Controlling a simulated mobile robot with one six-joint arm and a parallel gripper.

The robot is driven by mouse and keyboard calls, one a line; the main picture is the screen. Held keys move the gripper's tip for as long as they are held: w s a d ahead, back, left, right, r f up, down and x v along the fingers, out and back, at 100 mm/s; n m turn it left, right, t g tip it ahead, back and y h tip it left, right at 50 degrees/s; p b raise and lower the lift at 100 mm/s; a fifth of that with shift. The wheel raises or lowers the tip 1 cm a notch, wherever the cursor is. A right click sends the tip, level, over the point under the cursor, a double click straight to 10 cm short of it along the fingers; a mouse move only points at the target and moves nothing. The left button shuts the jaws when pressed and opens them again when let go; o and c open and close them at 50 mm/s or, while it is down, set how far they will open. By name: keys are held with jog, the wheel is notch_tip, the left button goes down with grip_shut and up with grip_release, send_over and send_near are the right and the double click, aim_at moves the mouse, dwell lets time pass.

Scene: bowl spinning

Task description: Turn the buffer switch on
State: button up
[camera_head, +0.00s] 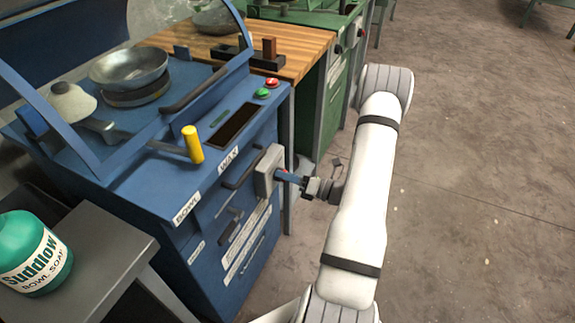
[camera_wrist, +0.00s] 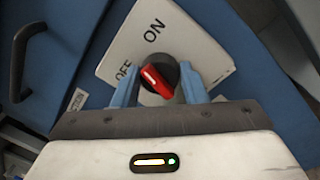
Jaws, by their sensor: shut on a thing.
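The buffer switch is a red knob (camera_wrist: 163,86) on a round black base, set on a white plate (camera_wrist: 185,42) marked ON and OFF. The knob's white mark points up and left, nearer the OFF word than the ON word. My gripper (camera_wrist: 160,88) has its two blue fingers at either side of the knob, shut on it. In the head view, the switch box (camera_head: 266,165) is grey and fixed to the side of the blue machine. My gripper (camera_head: 283,175) reaches it from the right and hides the knob there.
The blue machine (camera_head: 225,190) has a drawer handle close to the switch, also visible as a dark handle (camera_wrist: 27,55) in the wrist view. A yellow-handled lever (camera_head: 193,145), green and red buttons, and a metal bowl (camera_head: 129,66) are on top. Open floor lies right.

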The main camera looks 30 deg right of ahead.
jog(key=shift+m+p, duration=2.55)
jog(key=shift+m, duration=0.95)
jog(key=o, duration=1)
jog(key=shift+c, duration=0.2)
jog(key=shift+f, duration=0.1)
jog(key=v, duration=0.7)
jog(key=shift+s+d, duration=0.15)
jog(key=shift+s, duration=0.2)
